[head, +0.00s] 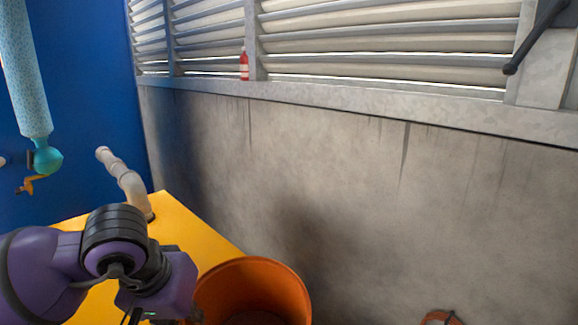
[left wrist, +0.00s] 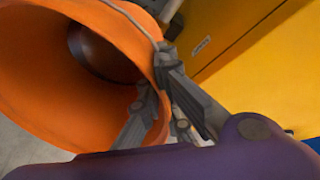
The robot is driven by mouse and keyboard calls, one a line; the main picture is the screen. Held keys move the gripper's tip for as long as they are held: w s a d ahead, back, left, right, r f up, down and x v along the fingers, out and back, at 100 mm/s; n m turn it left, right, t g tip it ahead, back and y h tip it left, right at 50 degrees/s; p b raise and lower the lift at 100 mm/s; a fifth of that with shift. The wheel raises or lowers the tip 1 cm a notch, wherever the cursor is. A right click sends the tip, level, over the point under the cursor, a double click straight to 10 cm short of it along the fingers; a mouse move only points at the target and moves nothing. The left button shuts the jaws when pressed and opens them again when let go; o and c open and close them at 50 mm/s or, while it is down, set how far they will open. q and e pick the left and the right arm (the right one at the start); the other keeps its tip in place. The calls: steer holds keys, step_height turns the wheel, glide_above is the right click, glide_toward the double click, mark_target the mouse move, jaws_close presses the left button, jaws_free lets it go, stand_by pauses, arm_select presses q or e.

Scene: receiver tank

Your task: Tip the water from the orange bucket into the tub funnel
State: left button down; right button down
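The orange bucket (head: 252,285) shows at the bottom of the head view, mouth up towards the camera and cut off by the lower edge. It fills the left of the left wrist view (left wrist: 60,90), with a dark round area inside. I cannot tell whether water is in it. My left gripper (left wrist: 157,78) has one finger inside the bucket and one outside, closed on its rim wall. In the head view, my purple left wrist hides the fingers at the bucket's left side. I cannot make out a tub funnel. My right gripper is not in view.
A yellow tank top (head: 185,225) with a pale bent pipe (head: 128,182) lies left of the bucket. A teal-ended cylinder (head: 28,85) hangs before the blue wall (head: 90,70). A grey wall (head: 340,190) stands behind. A small red bottle (head: 244,66) is on its ledge.

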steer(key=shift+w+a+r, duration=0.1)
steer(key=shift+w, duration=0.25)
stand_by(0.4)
